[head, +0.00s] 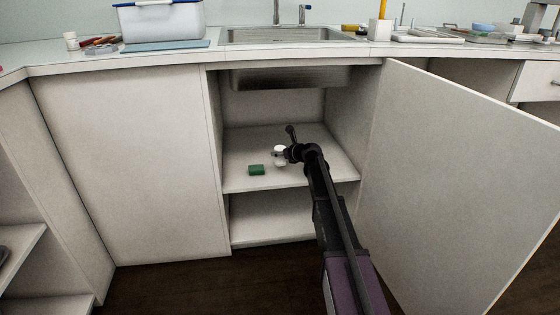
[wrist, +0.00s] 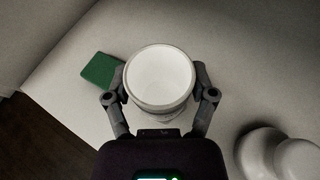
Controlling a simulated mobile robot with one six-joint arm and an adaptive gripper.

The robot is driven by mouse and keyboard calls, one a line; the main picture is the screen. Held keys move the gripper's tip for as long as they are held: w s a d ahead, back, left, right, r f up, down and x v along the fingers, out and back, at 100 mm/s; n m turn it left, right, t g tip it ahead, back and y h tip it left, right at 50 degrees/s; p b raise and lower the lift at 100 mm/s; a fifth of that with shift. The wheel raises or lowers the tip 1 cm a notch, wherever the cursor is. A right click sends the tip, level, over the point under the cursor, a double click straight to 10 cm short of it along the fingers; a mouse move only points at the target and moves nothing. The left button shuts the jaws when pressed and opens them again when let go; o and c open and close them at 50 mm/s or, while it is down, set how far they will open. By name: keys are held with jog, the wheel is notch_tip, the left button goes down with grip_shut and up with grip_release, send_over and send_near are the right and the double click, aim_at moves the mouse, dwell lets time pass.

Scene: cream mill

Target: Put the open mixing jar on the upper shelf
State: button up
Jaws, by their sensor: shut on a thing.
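The open mixing jar (wrist: 160,78) is a white, round, empty-looking cup with its mouth facing the wrist camera. My gripper (wrist: 160,96) is shut on its sides, one finger on each side. In the head view, the jar (head: 280,149) shows as a small white shape at the end of my gripper (head: 283,154), partly covered by it. It is inside the open cabinet under the sink, over the upper shelf (head: 240,142). I cannot tell whether its base touches the shelf.
A green block (head: 257,169) lies on the upper shelf left of the jar. A white rounded object (wrist: 275,152) stands at lower right in the wrist view. The sink basin (head: 290,77) hangs above; the open door (head: 455,180) is on the right. The lower shelf (head: 265,220) looks bare.

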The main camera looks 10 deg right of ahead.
aim_at(284, 160)
jog(key=shift+f, duration=0.15)
jog(key=shift+f+b, duration=1.65)
jog(key=shift+b, duration=0.1)
jog(key=o, duration=0.8)
jog(key=shift+o, duration=0.2)
jog(key=shift+r, duration=0.1)
jog(key=p+v, duration=0.4)
jog(key=v, duration=0.8)
jog(key=shift+p, duration=0.35)
